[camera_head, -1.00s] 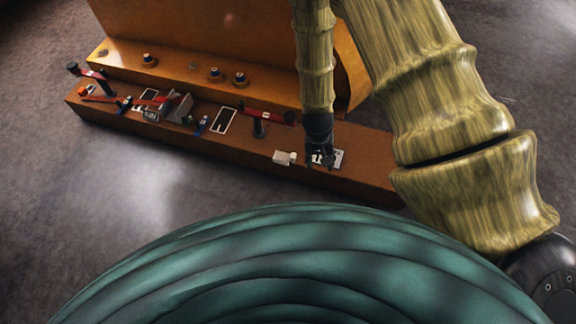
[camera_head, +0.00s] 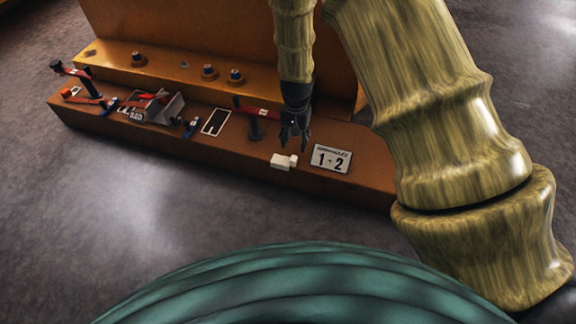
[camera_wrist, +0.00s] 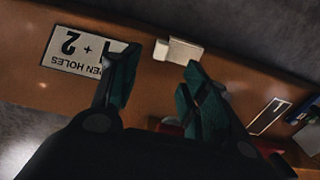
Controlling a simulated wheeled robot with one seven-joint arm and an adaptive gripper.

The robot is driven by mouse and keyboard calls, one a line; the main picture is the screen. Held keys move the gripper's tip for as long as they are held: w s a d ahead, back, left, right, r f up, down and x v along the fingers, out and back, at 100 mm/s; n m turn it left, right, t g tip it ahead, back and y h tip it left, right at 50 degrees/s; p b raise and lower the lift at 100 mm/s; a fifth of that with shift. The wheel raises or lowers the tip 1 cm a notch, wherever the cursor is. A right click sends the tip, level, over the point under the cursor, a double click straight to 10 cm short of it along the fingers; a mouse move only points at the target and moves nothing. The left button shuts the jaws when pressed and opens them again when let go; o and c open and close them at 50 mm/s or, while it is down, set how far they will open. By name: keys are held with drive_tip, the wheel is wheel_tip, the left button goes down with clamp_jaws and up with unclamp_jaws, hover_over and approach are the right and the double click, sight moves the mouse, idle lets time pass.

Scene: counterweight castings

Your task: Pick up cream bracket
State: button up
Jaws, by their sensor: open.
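The cream bracket (camera_head: 283,161) is a small pale block with a raised end, lying on the front ledge of the orange casting (camera_head: 360,184), left of the white label. My gripper (camera_head: 294,143) is open and empty, just above and behind the bracket in the head view. In the wrist view my gripper (camera_wrist: 161,72) shows its two dark fingers spread apart. I cannot tell the exact height above the ledge.
A white label reading 1 and 2 (camera_head: 330,159) lies right of the bracket. A red-handled dark post (camera_head: 255,124) stands to its left. A black framed plate (camera_head: 215,122), a grey bracket-like box (camera_head: 165,106) and red clamps are farther left. Round plugs (camera_head: 209,72) line the upper step.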

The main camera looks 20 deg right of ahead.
sight(294, 158)
wheel_tip(294, 158, down, 6)
drive_tip(key=shift+r+b, duration=0.25)
drive_tip(key=shift+b, duration=1)
drive_tip(key=shift+a+f+b, duration=0.1)
drive_tip(key=shift+f+b, duration=2)
drive_tip(key=shift+f, duration=0.5)
clamp_jaws()
